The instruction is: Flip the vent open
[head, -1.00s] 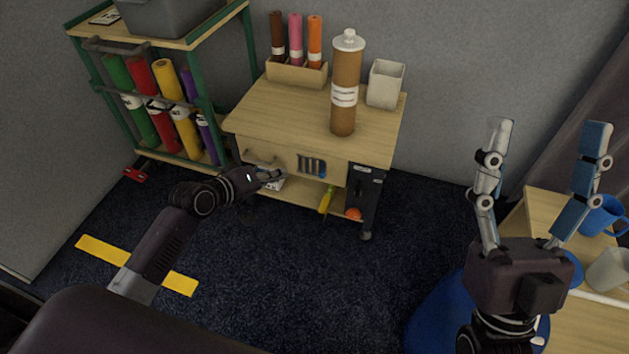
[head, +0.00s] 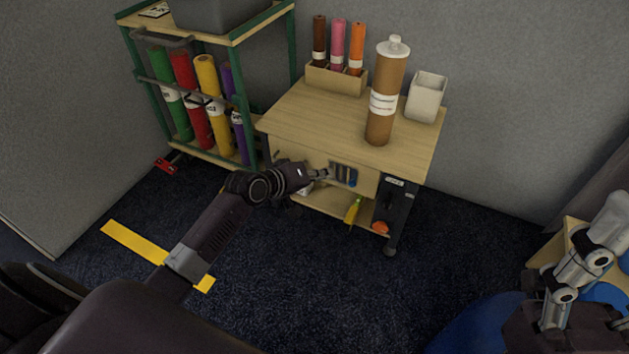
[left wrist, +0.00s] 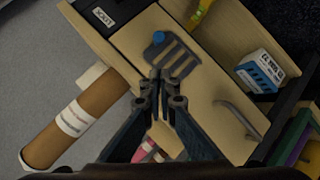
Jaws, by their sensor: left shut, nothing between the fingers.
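The vent (head: 346,177) is a slatted panel in the front of the wooden cart. My left gripper (head: 326,173) is shut and empty, right in front of the vent's left side. In the left wrist view its fingertips (left wrist: 160,76) overlap the vent's near edge; I cannot tell whether they touch. My right gripper (head: 606,225) is partly cut off at the right edge; one finger shows.
A drawer handle (left wrist: 238,118) sits beside the vent. A brown tube (head: 385,95), a white cup (head: 426,98) and a rack of rolls (head: 336,79) stand on the cart. A green-framed shelf (head: 245,110) stands left. Dark carpet (head: 290,270) is clear in front.

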